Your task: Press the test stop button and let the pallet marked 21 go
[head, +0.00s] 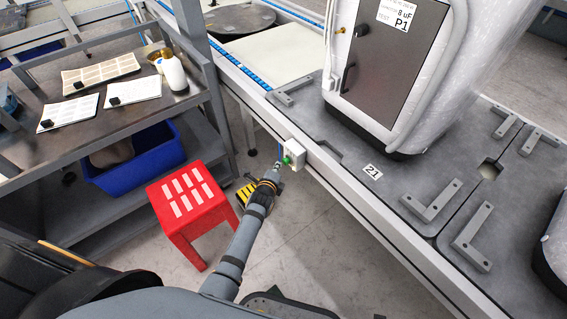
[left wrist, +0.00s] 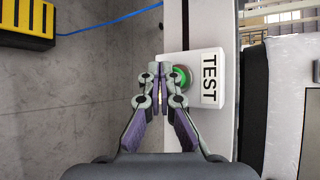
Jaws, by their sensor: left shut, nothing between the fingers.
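A small white box (head: 295,150) with a green button (head: 287,159) is fixed to the side of the conveyor rail. In the left wrist view the box is labelled TEST (left wrist: 209,78), and its round green button (left wrist: 182,77) is partly hidden by a finger. My left gripper (head: 276,170) is shut and empty, with its tips close by the button; I cannot tell whether they touch it. The grey pallet (head: 398,184) marked 21 (head: 372,172) sits on the conveyor, carrying a white cabinet with a dark door (head: 382,62). My right gripper is not in view.
Floor under the rail looks clear.

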